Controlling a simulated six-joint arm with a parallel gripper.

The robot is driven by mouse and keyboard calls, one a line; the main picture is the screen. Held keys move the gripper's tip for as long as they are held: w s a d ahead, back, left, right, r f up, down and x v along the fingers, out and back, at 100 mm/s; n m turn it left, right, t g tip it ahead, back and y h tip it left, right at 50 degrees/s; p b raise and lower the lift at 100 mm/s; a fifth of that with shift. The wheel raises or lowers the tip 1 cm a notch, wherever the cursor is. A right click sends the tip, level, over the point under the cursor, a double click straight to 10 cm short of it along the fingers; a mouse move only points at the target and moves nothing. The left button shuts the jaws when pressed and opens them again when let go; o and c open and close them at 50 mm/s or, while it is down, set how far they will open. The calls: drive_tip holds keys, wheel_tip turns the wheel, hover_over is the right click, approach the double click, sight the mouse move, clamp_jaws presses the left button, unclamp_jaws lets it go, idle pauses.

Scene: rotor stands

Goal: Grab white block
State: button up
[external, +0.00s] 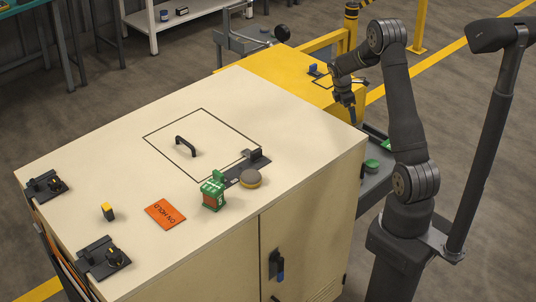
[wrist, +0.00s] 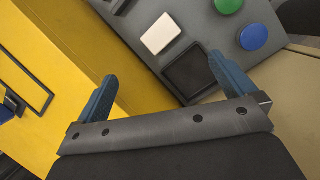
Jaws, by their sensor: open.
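The white block (wrist: 160,33) shows in the wrist view as a pale, flat-topped rectangle on a grey surface (wrist: 207,22). It lies beside a black square (wrist: 188,70). My gripper (wrist: 163,68) is open, with its two blue fingers spread apart and nothing between them. In the external view my gripper (external: 347,99) hangs near the yellow surface, by the corner of the cream cabinet. I cannot make out the white block in that view.
Green (wrist: 228,4) and blue (wrist: 253,37) round buttons stand right of the block. A yellow surface (wrist: 60,65) lies left.

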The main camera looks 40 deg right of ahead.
drive_tip(key=d+f+n, duration=0.1)
drive_tip(key=f+n, duration=0.1)
drive_tip(key=f, duration=0.4)
drive_tip(key=d+f+n, duration=0.1)
drive_tip(key=f+n, duration=0.1)
drive_tip(key=f, duration=0.4)
drive_tip(key=d+f+n+h, duration=0.1)
drive_tip(key=d+f, duration=0.1)
drive_tip(key=f, duration=0.3)
drive_tip(key=shift+w+f+n+t, duration=0.1)
drive_tip(key=shift+f+n+t, duration=0.2)
drive_tip(key=shift+f+n, duration=0.1)
drive_tip(key=c, duration=1)
